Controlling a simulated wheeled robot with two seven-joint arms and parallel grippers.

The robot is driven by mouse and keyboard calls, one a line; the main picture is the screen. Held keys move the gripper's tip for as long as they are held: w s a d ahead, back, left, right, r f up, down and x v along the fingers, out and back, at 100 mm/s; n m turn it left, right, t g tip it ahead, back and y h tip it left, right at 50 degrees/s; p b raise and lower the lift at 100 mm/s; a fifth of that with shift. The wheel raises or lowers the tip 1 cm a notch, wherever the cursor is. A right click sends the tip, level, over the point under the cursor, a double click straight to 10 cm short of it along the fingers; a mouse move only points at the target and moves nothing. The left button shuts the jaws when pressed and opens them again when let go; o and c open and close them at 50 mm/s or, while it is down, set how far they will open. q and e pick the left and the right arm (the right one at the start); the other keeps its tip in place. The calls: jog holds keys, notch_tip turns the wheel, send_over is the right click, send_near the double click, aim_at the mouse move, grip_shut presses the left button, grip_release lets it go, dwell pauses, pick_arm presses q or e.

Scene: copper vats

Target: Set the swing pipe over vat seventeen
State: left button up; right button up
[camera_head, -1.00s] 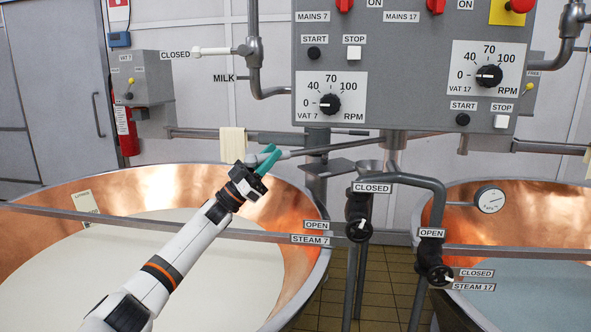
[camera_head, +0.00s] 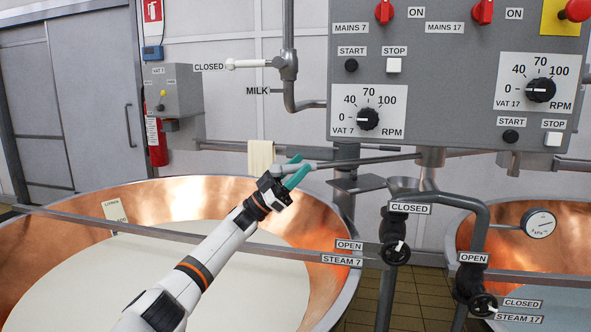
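The swing pipe (camera_head: 367,160) is a thin grey pipe reaching left from the middle post, with its free end over the rim side of the left vat, vat 7 (camera_head: 176,190). My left gripper (camera_head: 304,163) is at the pipe's free end. Its teal fingers are spread, one on each side of the pipe; whether either touches it I cannot tell. Vat seventeen (camera_head: 548,245) is the copper vat at the right, partly cut off by the frame, holding pale bluish liquid. My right gripper is not in view.
A grey control panel (camera_head: 450,75) hangs over the middle and right. A long rail (camera_head: 215,238) crosses in front of the vats. Steam pipes with dark valves (camera_head: 395,252) stand between the vats. A pale cloth (camera_head: 261,158) hangs behind my gripper.

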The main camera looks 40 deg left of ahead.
pick_arm(q)
jog(key=shift+r, duration=0.1)
jog(key=b+v, duration=0.3)
jog(key=v, duration=0.9)
